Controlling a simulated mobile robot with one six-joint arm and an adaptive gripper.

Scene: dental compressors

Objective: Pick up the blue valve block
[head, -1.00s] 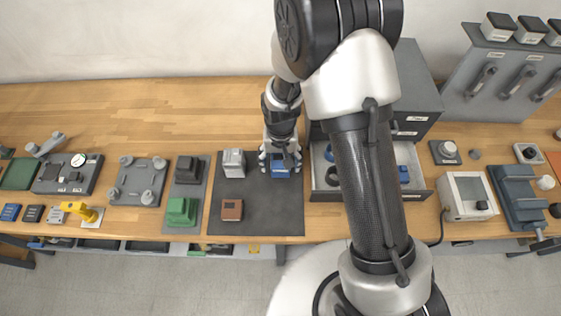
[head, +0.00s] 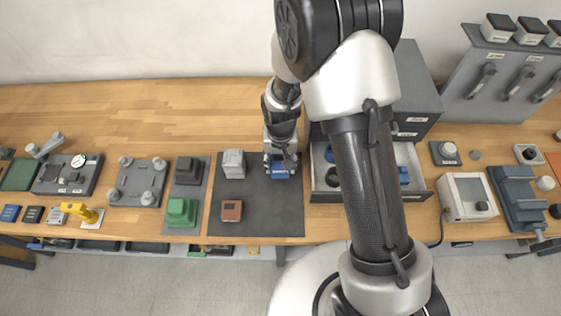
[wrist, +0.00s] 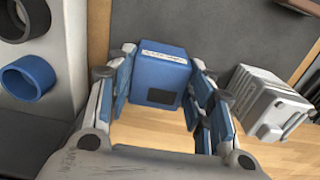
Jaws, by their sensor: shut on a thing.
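The blue valve block (head: 280,172) is on the dark mat (head: 262,205) near its right side, just left of the open drawer. In the wrist view the block (wrist: 158,75) is between the two fingers, with a pale label on its top edge and a dark patch on its face. My gripper (head: 281,160) reaches down over it from behind. In the wrist view my gripper (wrist: 160,88) is shut on the block, a blue-padded finger on each side. I cannot tell whether the block is clear of the mat.
On the same mat stand a grey block (head: 233,164) to the left and a brown block (head: 231,210) in front. The open drawer (head: 325,196) on the right holds dark and blue parts; a blue ring (wrist: 28,77) shows close in the wrist view. The wooden bench behind is clear.

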